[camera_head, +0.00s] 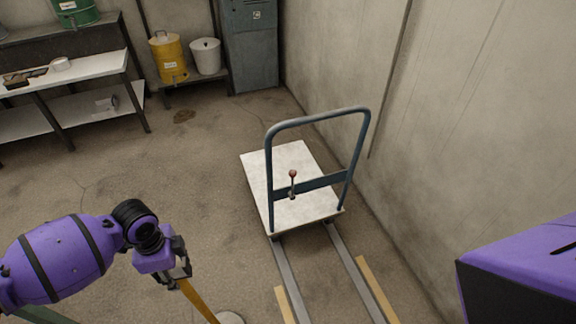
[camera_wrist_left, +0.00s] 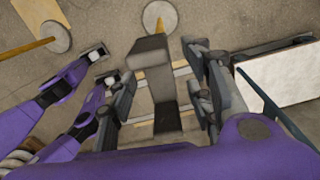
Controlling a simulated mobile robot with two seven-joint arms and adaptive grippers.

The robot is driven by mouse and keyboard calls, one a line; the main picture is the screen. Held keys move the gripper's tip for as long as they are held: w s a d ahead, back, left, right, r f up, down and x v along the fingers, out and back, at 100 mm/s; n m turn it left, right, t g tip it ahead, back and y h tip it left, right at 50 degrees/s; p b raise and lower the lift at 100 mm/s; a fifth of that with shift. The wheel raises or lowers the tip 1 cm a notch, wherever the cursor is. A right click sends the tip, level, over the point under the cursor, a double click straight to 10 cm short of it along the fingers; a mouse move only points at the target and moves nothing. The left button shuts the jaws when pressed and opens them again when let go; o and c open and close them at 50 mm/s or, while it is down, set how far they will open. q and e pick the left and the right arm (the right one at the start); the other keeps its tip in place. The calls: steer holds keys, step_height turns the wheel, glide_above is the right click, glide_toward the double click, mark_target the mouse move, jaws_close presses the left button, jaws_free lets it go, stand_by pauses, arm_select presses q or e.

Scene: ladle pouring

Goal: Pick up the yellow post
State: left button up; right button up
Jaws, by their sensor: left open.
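A thin yellow post (camera_head: 199,303) runs from just below my left gripper (camera_head: 180,271) to a pale round base (camera_head: 230,318) at the bottom edge of the head view. My left gripper is open, and its fingers are by the post's upper part; I cannot tell if they touch it. In the left wrist view, a pale round base (camera_wrist_left: 160,16) shows ahead between the open fingers, and a dark grey block hides most of its post. A second yellow post (camera_wrist_left: 25,48) on a round base (camera_wrist_left: 56,37) stands further left. My right gripper does not show.
A platform cart (camera_head: 285,165) with a blue handle stands near the wall, with two metal rails (camera_head: 352,270) in front. Shelves (camera_head: 85,70) stand at the back left, beside a yellow container (camera_head: 169,58) and a white bucket (camera_head: 206,57). The floor left of the cart is clear.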

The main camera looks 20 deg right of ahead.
arm_select(q)
step_height(320, 180, down, 2)
steer(key=shift+f, duration=0.15)
jaws_close()
stand_by(0.4)
steer(key=shift+w+r, duration=0.2)
